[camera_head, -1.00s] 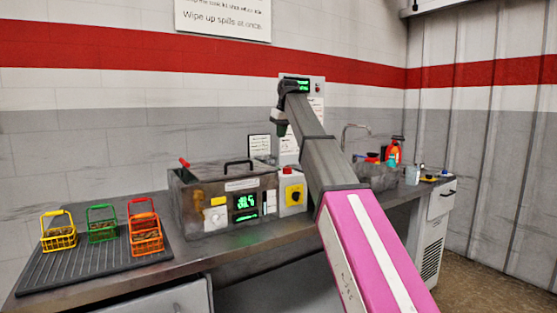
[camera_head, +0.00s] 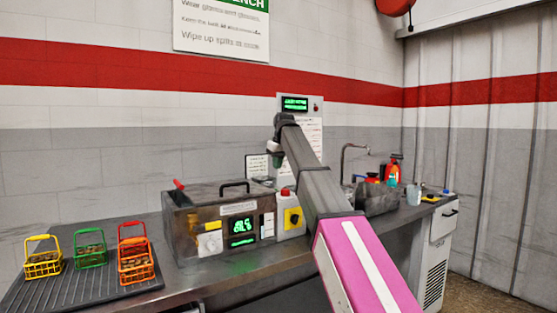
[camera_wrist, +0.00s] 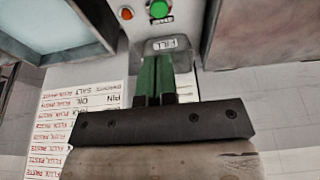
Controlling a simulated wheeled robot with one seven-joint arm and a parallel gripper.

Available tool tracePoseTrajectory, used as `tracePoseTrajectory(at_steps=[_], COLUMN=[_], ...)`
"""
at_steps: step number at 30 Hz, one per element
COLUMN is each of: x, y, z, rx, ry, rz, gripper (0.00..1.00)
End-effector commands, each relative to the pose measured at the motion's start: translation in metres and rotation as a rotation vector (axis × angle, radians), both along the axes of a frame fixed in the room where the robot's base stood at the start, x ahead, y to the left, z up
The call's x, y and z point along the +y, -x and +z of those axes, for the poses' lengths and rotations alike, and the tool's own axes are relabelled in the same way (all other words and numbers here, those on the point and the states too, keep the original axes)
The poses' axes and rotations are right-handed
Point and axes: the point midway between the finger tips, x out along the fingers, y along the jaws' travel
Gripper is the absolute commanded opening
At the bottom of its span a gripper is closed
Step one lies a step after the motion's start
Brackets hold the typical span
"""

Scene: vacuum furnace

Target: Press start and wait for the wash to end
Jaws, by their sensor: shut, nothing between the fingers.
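The wash tank (camera_head: 185,232) is a dark grey box on the bench, its lid closed under a black handle. Its front has a yellow label, a white knob and a lit green display (camera_head: 243,228), too blurred to read surely. My gripper (camera_head: 277,160) hangs above and behind the tank in the head view. A lit green button (camera_wrist: 159,9) and an orange-red one (camera_wrist: 126,14) lie beyond.
Yellow (camera_head: 43,262), green (camera_head: 90,251) and orange (camera_head: 136,262) baskets stand on a ridged mat (camera_head: 75,290) at left. A wall panel (camera_head: 296,104) has a lit green display. A sink (camera_head: 378,200) and bottles are at right. A printed sheet (camera_wrist: 85,120) is near my fingers.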

Motion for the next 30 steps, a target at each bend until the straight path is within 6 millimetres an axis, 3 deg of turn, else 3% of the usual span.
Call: tracePoseTrajectory(at_steps=[9,15,30], x=[0.008,0.008,0.008], y=[-0.011,-0.011,-0.012], z=[-0.057,-0.079,-0.087], rx=[0.001,0.000,-0.001], ry=[0.001,0.000,-0.001], rz=[0.000,0.000,0.000], gripper=[0.00,0.00,0.00])
